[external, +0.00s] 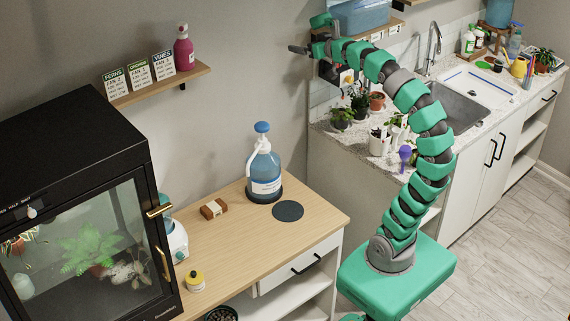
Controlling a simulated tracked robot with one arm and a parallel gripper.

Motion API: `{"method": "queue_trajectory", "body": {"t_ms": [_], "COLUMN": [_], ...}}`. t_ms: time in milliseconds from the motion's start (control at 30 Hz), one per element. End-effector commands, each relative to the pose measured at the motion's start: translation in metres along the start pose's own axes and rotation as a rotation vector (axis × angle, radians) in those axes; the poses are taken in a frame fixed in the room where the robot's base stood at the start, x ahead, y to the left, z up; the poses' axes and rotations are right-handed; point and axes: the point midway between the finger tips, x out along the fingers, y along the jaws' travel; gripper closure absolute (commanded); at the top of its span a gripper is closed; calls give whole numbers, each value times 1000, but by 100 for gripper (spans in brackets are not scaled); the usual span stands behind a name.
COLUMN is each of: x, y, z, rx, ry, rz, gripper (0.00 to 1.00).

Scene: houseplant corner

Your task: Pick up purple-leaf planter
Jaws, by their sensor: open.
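My gripper (309,35) is at the top middle of the external view, at the end of my raised green arm. It is open and points left, with nothing seen between its jaws. It is high up, well above the small pots at the counter's left end. Those are a dark-leaved pot (341,119), a leafy plant (360,103) and a terracotta pot (377,102). No leaves read clearly as purple at this size, so I cannot tell which is the purple-leaf planter.
White containers (379,143) and a purple scoop (405,153) are near the pots. A sink (452,106) is farther right. A blue pump bottle (264,170) stands on the wooden table (244,222). A black glass cabinet (70,130) with plants fills the left. A shelf (160,84) is on the wall.

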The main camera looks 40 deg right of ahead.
Motion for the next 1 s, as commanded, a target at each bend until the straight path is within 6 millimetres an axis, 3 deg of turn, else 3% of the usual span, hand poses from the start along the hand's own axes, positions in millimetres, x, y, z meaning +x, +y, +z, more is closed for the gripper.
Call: {"method": "queue_trajectory", "body": {"t_ms": [400, 467, 533, 667, 800, 900, 1000], "x": [0, 5, 19, 66, 113, 127, 125], "y": [0, 1, 6, 31, 87, 138, 189], "z": [0, 7, 28, 106, 225, 309, 382], "rx": [-2, -24, -96, -395, -872, -1226, -1552], "ry": [0, -10, -46, -200, -490, -749, -1028], "rz": [0, 11, 45, 161, 275, 295, 247], "gripper": [0, 0, 0, 0, 0, 0, 0]}}
